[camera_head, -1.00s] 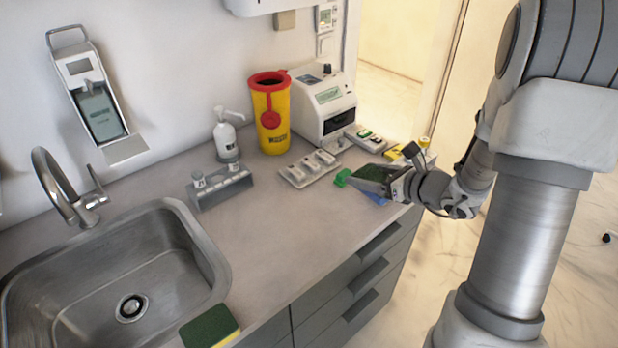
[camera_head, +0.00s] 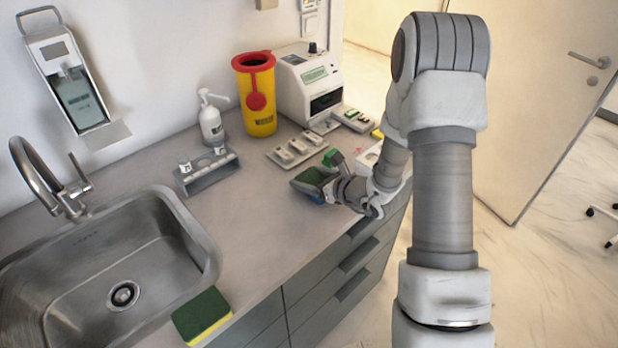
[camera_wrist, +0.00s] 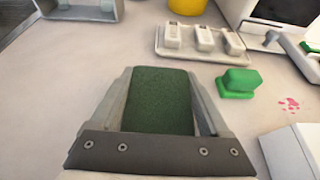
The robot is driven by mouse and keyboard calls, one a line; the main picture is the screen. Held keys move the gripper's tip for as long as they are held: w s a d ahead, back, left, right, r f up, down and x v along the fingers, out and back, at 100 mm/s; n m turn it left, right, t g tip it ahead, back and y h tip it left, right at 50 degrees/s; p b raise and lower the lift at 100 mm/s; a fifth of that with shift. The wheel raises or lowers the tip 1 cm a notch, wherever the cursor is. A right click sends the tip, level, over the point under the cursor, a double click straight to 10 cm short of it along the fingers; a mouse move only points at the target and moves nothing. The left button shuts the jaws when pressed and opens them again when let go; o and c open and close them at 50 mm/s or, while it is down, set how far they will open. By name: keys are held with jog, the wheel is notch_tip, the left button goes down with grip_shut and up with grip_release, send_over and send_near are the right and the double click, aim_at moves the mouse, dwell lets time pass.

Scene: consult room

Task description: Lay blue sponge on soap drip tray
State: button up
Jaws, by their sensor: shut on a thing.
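My gripper (camera_head: 312,181) is shut on the blue sponge (camera_wrist: 160,98), low over the counter near its front edge. The sponge's dark green top fills the space between my fingers in the wrist view. A little blue shows below it in the head view. I cannot tell whether its underside touches the counter. The soap drip tray (camera_head: 106,136) is a flat grey plate under the wall soap dispenser (camera_head: 74,88), at the upper left. Nothing lies on it. My gripper is well to its right and apart from it.
A tube rack (camera_head: 206,174), pump bottle (camera_head: 211,122) and yellow sharps bin (camera_head: 256,95) stand between gripper and wall. The sink (camera_head: 110,270) with its tap is at left, a green-yellow sponge (camera_head: 202,316) in front. A green block (camera_wrist: 238,83) is beside my gripper. Mid-counter is clear.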

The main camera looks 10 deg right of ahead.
jog(key=shift+f+b, duration=0.3)
jog(key=o, duration=1.1)
jog(key=shift+o, duration=0.2)
jog(key=shift+r+p, duration=0.2)
jog(key=shift+p, duration=0.1)
